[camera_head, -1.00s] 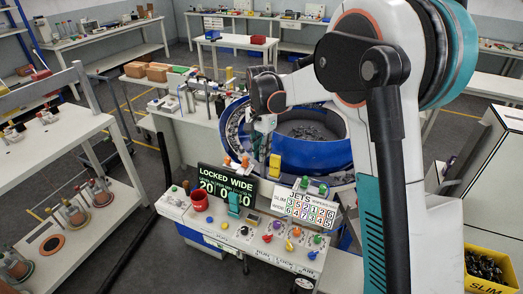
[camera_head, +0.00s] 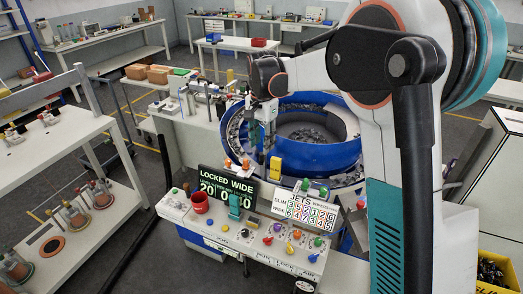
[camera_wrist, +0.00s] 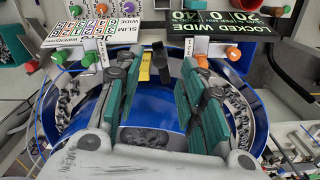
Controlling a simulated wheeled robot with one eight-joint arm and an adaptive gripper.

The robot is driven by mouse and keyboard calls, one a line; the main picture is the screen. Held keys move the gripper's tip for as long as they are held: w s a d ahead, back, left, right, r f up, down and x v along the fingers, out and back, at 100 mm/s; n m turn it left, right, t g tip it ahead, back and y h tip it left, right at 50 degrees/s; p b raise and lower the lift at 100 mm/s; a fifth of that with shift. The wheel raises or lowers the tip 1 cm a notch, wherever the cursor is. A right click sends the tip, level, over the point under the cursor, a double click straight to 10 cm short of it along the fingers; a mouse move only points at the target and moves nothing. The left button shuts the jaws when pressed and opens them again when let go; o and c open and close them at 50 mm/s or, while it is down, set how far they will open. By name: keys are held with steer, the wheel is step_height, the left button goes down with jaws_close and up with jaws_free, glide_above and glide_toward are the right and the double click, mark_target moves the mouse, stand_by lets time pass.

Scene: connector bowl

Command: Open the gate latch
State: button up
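A blue bowl (camera_head: 345,155) with dark parts in it stands behind the control panel. A yellow upright piece (camera_head: 275,167) is at its front rim; it also shows in the wrist view (camera_wrist: 144,67), beside a small black piece (camera_wrist: 160,62). I cannot tell which of these is the gate latch. My gripper (camera_head: 264,150) hangs over the bowl's front left part, pointing down. In the wrist view my gripper (camera_wrist: 160,75) has its two teal-and-black fingers wide apart with nothing between them. The yellow and black pieces appear beyond the gap, apparently untouched.
The control panel (camera_head: 245,232) carries coloured knobs, a red cup (camera_head: 200,203) and a teal lever (camera_head: 235,205). A black "LOCKED WIDE" display (camera_head: 228,185) and a white "JETS" board (camera_head: 303,210) stand close in front of the bowl. Orange knobs (camera_wrist: 201,60) are near the fingers.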

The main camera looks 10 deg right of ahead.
step_height(320, 180, up, 7)
steer(key=shift+r, duration=0.15)
stand_by(0.4)
steer(key=s+d+n+t+b, duration=0.25)
steer(key=s+b, duration=0.25)
steer(key=s, duration=0.5)
steer(key=s+d+f+n+t+b, duration=0.1)
steer(key=s+f+n+t+b, duration=0.1)
steer(key=s+f, duration=0.6)
steer(key=s+d+f+n+t+b, duration=0.1)
steer(key=s+f+n+b, duration=0.4)
steer(key=s, duration=0.9)
step_height(320, 180, down, 4)
steer(key=shift+s+r+t+b, duration=0.15)
steer(key=shift+s+t+b, duration=0.15)
steer(key=shift+t+b, duration=0.7)
